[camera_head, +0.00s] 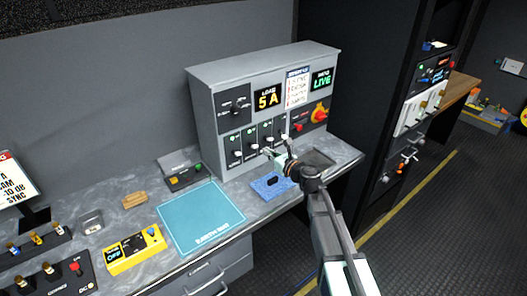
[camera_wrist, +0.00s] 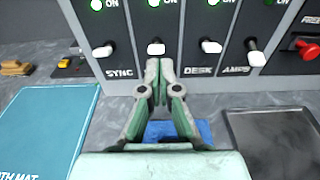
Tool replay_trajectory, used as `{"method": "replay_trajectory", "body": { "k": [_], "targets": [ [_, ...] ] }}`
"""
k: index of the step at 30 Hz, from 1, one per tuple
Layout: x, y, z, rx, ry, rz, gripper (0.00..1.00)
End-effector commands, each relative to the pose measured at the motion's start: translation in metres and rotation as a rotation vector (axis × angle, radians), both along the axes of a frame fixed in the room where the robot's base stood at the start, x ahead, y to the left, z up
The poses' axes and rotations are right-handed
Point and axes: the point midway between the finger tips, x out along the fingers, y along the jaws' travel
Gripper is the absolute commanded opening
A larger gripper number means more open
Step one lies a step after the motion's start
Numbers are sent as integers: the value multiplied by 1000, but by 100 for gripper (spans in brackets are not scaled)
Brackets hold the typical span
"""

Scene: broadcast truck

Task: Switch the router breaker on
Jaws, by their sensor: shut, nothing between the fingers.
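The grey power cabinet (camera_head: 205,110) stands on the counter with a row of several breaker levers. In the wrist view, the breaker panels SYNC (camera_wrist: 119,73), DESK (camera_wrist: 198,71) and AMPS (camera_wrist: 236,70) are readable. The panel between SYNC and DESK has its name hidden behind my fingers; its white-tipped lever (camera_wrist: 156,48) shows just above them. A green lamp (camera_wrist: 153,3) by "ON" is lit above that lever. My gripper (camera_wrist: 160,64) is shut and empty, pointing at the cabinet just below this lever. I cannot tell whether they touch.
The load display (camera_head: 267,99) reads 5 A, and another (camera_head: 321,80) reads LIVE. A red switch (camera_wrist: 306,47) is right of AMPS. A teal mat (camera_head: 200,217), blue pad (camera_head: 270,187) and dark tray (camera_wrist: 270,140) lie on the counter. A yellow box (camera_head: 133,249) sits at left.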

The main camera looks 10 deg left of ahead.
Motion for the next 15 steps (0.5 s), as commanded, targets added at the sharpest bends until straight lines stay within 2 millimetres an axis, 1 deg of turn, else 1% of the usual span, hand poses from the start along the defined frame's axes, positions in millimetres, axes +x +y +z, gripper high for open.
{"method": "replay_trajectory", "body": {
  "k": [1, 6, 15],
  "targets": [
    [-7, -7, 10, 0, 0, -1, 0],
    [-16, -18, 20, -2, -1, 2, 0],
    [-17, -20, 21, -1, -1, 2, 0]
  ]
}}
